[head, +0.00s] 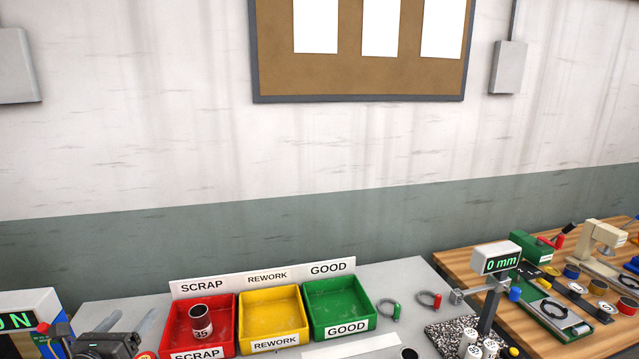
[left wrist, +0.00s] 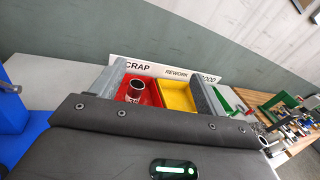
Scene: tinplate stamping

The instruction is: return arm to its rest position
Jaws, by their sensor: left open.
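My left gripper (head: 128,322) is at the lower left of the head view, beside the left side of the red bin. Its two grey fingers stand apart with nothing between them. In the left wrist view the left gripper (left wrist: 159,68) shows the same fingers spread wide, with the bins beyond them. My right gripper is in neither view.
A red SCRAP bin (head: 176,325) holds an upright can (head: 202,321) marked 35. An empty yellow bin (head: 273,318) and green bin (head: 338,302) stand beside it. A 0 mm gauge (head: 495,259) stands right. A blue-sided machine (head: 32,315) stands left.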

